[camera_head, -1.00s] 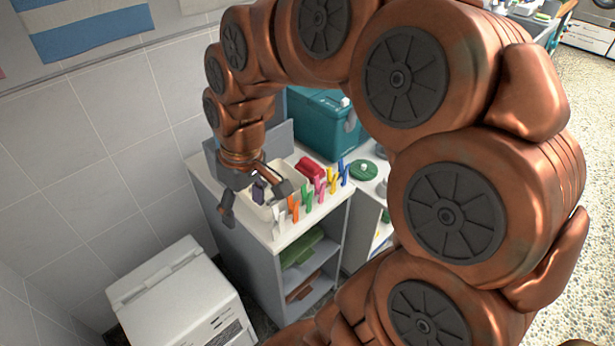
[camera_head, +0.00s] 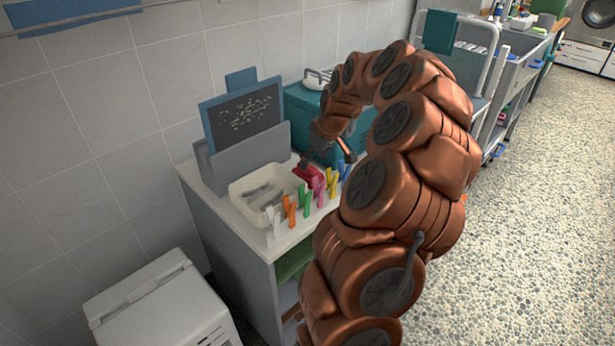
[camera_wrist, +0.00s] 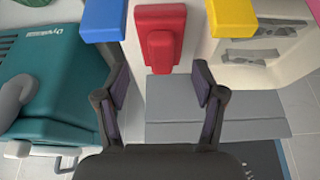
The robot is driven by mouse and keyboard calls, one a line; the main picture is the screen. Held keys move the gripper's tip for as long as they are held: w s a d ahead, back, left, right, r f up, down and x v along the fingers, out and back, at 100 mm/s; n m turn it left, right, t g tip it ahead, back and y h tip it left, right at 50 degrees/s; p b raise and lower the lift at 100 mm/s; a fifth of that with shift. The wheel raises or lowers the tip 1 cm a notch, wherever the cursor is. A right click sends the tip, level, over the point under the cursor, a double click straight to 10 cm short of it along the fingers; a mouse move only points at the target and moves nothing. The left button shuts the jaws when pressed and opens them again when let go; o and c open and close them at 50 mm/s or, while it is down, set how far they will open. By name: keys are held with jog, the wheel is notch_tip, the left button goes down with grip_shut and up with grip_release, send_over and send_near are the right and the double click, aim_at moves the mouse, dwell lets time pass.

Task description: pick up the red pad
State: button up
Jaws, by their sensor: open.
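The red pad (camera_head: 306,174) lies on the white counter, between the white tray and the teal box, behind the row of pegs. In the wrist view the red pad (camera_wrist: 161,36) is a red block with a smaller raised red part on it. My gripper (camera_wrist: 162,86) is open and empty, its two fingers spread apart. The pad shows just beyond the fingertips, in line with the gap between them, and is not between them. In the head view my arm partly hides the gripper and the area around the pad.
The white tray (camera_head: 236,190) holds grey pieces. Coloured pegs stand along the counter's front, including a blue peg (camera_wrist: 104,20) and a yellow peg (camera_wrist: 231,18) flanking the pad. The teal box (camera_wrist: 40,85) and a grey stand (camera_wrist: 215,128) with a dark sign are close by.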

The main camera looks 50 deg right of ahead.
aim_at(310, 167)
jog(key=shift+x, duration=3.35)
jog(key=shift+a, duration=0.1)
jog(key=shift+c, duration=0.2)
jog(key=c, duration=0.8)
jog(key=shift+o, duration=0.2)
notch_tip(310, 167, up, 10)
jog(key=shift+r, duration=0.1)
